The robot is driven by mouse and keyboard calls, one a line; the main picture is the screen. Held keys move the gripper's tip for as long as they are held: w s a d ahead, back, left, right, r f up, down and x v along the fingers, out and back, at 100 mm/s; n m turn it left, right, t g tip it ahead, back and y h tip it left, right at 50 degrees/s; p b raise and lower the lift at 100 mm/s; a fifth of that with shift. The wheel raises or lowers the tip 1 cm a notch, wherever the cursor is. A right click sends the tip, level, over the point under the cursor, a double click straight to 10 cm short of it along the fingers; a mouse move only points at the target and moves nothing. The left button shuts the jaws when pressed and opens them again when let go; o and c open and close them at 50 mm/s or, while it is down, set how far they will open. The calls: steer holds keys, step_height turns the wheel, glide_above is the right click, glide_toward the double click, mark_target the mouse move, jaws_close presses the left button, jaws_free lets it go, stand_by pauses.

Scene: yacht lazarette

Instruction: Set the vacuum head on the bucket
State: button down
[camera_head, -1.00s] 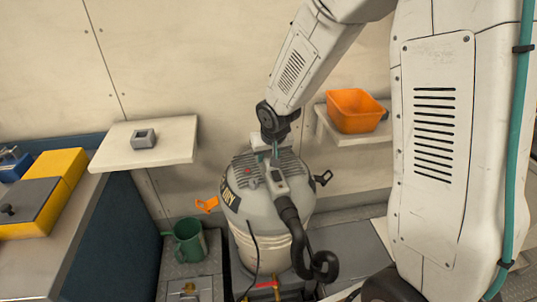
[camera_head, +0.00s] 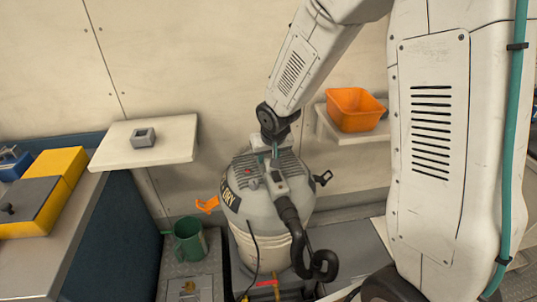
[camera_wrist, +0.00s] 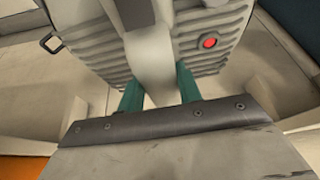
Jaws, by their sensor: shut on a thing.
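The grey vacuum head (camera_head: 262,198), with a ribbed top, a red button and a black hose, is at the centre of the head view. It sits at the top of the cream bucket (camera_head: 262,253); I cannot tell whether it is fully seated. My gripper (camera_head: 274,155) is above the head with its teal fingers shut on the head's handle. In the wrist view the fingers (camera_wrist: 160,92) close on both sides of the pale handle, with the ribbed top of the vacuum head (camera_wrist: 205,28) beyond. An orange latch (camera_head: 207,205) sticks out at left and a black latch (camera_head: 322,178) at right.
A green mug (camera_head: 189,240) stands left of the bucket. A small grey box (camera_head: 143,138) sits on a pale shelf (camera_head: 178,150). An orange bin (camera_head: 354,110) is on the right shelf. Yellow cases (camera_head: 60,168) lie on the left counter.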

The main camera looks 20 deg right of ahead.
steer(key=shift+f, duration=0.9)
stand_by(1.2)
steer(key=c, duration=0.9)
jaws_free()
steer(key=shift+s, duration=0.1)
steer(key=v, duration=0.7)
steer(key=shift+r, duration=0.4)
steer(key=shift+n+g, duration=0.3)
steer(key=shift+g, duration=0.6)
steer(key=s, duration=0.2)
steer(key=s+f, duration=0.1)
steer(key=s, duration=0.1)
steer(key=shift+d, duration=0.4)
steer(key=s, duration=0.2)
steer(key=s+r+g, duration=0.1)
steer(key=shift+d+h, duration=0.25)
steer(key=shift+h, duration=0.05)
steer(key=shift+y, duration=0.5)
steer(key=s+r, duration=0.5)
steer(key=s, duration=0.2)
steer(key=s+d+r, duration=0.1)
steer(key=s+r, duration=0.4)
steer(key=s, duration=0.2)
steer(key=s+d+r, duration=0.1)
steer(key=s+r, duration=0.4)
steer(key=s, duration=0.3)
steer(key=shift+r, duration=0.15)
